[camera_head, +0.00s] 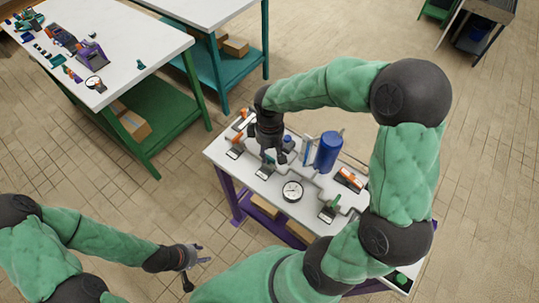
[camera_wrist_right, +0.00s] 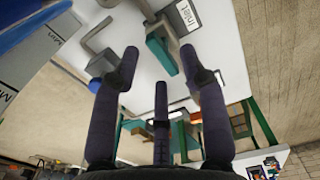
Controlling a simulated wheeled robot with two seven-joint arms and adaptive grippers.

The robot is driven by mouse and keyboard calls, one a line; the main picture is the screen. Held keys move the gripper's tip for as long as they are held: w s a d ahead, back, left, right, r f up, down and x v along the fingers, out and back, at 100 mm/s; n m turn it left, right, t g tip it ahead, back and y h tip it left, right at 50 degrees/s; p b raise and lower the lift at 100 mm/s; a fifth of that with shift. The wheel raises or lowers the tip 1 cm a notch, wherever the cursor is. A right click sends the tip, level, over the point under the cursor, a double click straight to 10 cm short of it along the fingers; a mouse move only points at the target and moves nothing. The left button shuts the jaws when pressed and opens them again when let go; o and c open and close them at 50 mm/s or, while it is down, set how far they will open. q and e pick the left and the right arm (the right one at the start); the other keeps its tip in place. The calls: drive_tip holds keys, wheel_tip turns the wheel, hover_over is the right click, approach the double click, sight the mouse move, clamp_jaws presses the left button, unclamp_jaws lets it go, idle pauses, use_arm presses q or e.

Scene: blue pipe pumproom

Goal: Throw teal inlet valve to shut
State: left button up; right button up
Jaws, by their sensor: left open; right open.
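The teal inlet valve handle (camera_wrist_right: 161,54) shows in the right wrist view, on a grey valve body beside a white plate marked "Inlet" (camera_wrist_right: 189,15). It lies ahead of and between my spread fingers, with no visible contact. In the head view the teal handle (camera_head: 268,158) is partly hidden at my right gripper (camera_head: 274,156), which hangs over the left part of the white pipe bench (camera_head: 240,178). My right gripper is open and empty; its fingers also show in the right wrist view (camera_wrist_right: 160,85). My left gripper (camera_head: 196,262) is open and empty, away from the bench.
A blue tank (camera_head: 328,152) stands right of my right gripper. Grey pipes, orange handles (camera_head: 350,176), a green handle (camera_head: 335,202) and a round gauge (camera_head: 292,191) share the bench. A green-legged table (camera_head: 110,45) stands at upper left, with open floor between.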

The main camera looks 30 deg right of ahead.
drive_tip(key=shift+f, duration=0.8)
drive_tip(key=shift+c, duration=0.3)
clamp_jaws()
